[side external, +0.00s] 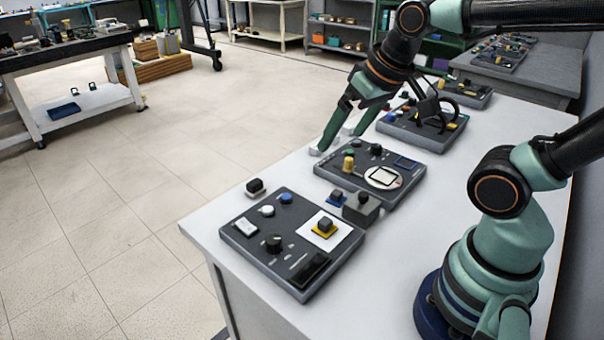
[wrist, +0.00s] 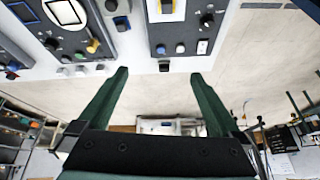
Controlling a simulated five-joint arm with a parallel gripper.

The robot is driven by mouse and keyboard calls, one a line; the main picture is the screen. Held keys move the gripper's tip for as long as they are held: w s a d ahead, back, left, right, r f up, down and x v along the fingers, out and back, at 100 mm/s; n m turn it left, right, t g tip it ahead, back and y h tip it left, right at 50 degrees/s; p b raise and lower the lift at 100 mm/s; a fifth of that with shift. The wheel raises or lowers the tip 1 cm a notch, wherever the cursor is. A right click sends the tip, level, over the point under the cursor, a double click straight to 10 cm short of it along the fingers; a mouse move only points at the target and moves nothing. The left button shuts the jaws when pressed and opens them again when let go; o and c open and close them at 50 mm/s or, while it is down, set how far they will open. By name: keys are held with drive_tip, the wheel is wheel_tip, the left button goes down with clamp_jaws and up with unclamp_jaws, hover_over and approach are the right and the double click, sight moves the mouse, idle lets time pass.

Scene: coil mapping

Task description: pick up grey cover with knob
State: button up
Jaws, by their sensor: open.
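The grey cover with knob (side external: 360,209) is a grey box with a dark round knob on top. It stands on the white table between two dark panels in the side external view. In the wrist view the cover (wrist: 114,8) is partly cut off at the top edge, between the same panels. My gripper (side external: 338,142) is open, with its green fingers angled down beyond the middle panel, apart from the cover. In the wrist view my gripper (wrist: 159,75) has nothing between its fingers.
A blue block with a dark top (side external: 337,198) stands close beside the cover. The near panel (side external: 240,240) and middle panel (side external: 335,180) carry knobs and parts. A small dark-topped block (side external: 255,187) sits near the table's left edge. The near table surface (side external: 205,225) is partly bare.

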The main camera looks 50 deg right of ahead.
drive_tip(key=d+f+m+g, duration=0.2)
drive_tip(key=d+f+m, duration=0.25)
drive_tip(key=m, duration=0.35)
drive_tip(key=m+g, duration=0.3)
drive_tip(key=m, duration=0.8)
approach(364, 193)
drive_tip(key=shift+f, duration=5.55)
drive_tip(key=c, duration=1.3)
